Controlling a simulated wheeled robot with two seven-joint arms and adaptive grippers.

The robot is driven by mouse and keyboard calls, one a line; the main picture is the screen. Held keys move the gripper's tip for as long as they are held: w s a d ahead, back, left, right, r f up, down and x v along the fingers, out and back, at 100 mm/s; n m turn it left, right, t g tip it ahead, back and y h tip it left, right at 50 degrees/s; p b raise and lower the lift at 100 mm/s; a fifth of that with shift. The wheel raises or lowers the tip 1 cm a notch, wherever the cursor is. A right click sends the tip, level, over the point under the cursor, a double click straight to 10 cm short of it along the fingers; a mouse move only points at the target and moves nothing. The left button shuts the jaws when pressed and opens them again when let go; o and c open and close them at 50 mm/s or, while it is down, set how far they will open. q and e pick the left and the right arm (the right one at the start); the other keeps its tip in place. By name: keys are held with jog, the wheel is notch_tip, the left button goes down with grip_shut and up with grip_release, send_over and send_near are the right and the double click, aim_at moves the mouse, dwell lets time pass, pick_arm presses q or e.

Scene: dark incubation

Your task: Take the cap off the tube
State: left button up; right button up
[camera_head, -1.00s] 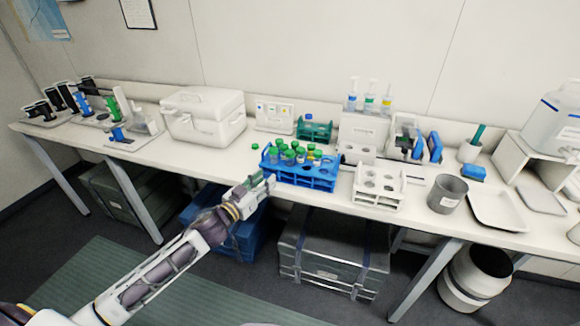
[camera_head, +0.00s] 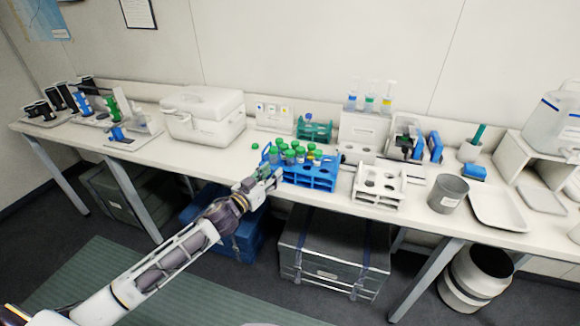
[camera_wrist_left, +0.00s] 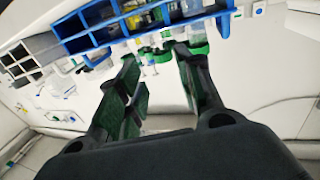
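Several tubes with green caps (camera_head: 289,153) stand upright in the left part of a blue rack (camera_head: 322,180) on the bench. My left gripper (camera_head: 269,178) is at the rack's front left corner, at the bench edge. In the left wrist view the gripper (camera_wrist_left: 157,62) is open, with a gap between its two fingers. The blue rack (camera_wrist_left: 78,45) and green caps (camera_wrist_left: 197,48) show just beyond the fingertips there; I cannot tell whether a finger touches one. Nothing is visibly held. My right gripper is not in view.
A small green item (camera_head: 255,146) lies on the bench left of the rack. A white rack (camera_head: 378,199) and grey cup (camera_head: 447,193) stand to the right. A white cooler box (camera_head: 203,115) stands at the left.

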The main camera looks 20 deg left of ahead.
aim_at(288, 157)
pick_arm(q)
jog(key=x, duration=0.4)
jog(key=shift+w+d, duration=0.1)
jog(key=shift+w, duration=0.65)
jog(key=shift+w+d+r, duration=0.1)
jog(key=shift+w+d, duration=0.05)
jog(key=shift+w, duration=0.3)
jog(key=shift+w+d+r+b, duration=0.15)
jog(key=shift+w+b, duration=0.15)
jog(key=shift+w, duration=0.15)
jog(key=shift+x, duration=0.75)
jog(key=shift+w+d, duration=0.1)
jog(key=shift+w, duration=0.35)
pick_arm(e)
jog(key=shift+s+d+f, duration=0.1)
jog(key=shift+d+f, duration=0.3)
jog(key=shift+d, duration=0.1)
